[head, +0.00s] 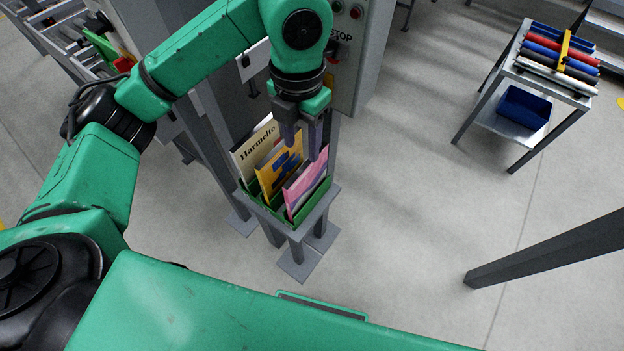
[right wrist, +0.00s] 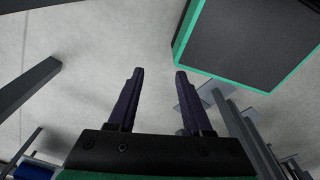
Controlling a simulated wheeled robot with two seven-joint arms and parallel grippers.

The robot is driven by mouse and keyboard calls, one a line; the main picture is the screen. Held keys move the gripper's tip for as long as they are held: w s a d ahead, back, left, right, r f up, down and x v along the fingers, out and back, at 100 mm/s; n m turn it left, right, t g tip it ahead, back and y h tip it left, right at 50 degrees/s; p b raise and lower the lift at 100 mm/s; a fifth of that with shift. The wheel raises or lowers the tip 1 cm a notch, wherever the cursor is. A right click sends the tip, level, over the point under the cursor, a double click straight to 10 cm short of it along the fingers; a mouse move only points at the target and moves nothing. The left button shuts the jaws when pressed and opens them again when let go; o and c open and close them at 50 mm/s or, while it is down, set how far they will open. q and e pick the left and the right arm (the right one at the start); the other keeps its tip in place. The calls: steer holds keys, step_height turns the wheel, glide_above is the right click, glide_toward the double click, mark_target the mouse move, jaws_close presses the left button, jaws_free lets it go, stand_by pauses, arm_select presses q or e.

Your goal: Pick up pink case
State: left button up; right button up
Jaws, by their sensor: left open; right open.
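The pink case (head: 305,187) stands in a green rack (head: 292,214) on a narrow grey stand, at the right end of a row of cases. A yellow and blue case (head: 270,179) and a cream case marked "Harmeito" (head: 247,151) stand beside it, leaning in their slots. My left gripper (head: 301,146) is open and points down, its fingers just above the cases, near the yellow and pink ones. I cannot tell whether a finger touches a case. My right gripper (right wrist: 156,78) is open and empty over bare floor in the right wrist view.
A grey machine cabinet with a STOP label (head: 345,60) stands right behind the rack. A small metal cart (head: 552,82) with coloured rolls and a blue bin (head: 523,108) is at the upper right. A dark beam (head: 550,250) crosses the right side. The floor between is clear.

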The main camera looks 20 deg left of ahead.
mark_target(307, 183)
arm_select(q)
steer(key=shift+s+f, duration=0.15)
steer(key=shift+f, duration=0.3)
step_height(307, 183, down, 3)
steer(key=shift+f+p, duration=0.15)
steer(key=shift+p, duration=0.75)
steer(key=f+p, duration=0.1)
steer(key=f, duration=0.2)
steer(key=f+p, duration=0.1)
steer(key=f, duration=0.3)
steer(key=f+p, duration=0.2)
steer(key=f, duration=0.1)
steer(key=shift+w+d+f, duration=0.15)
steer(key=shift+w+d, duration=0.15)
steer(key=shift+d, duration=0.05)
steer(key=shift+f, duration=0.2)
jaws_close()
arm_select(e)
steer(key=r, duration=0.2)
steer(key=s+r, duration=0.1)
steer(key=r, duration=0.1)
steer(key=shift+s+d+r, duration=0.2)
steer(key=shift+r, duration=0.15)
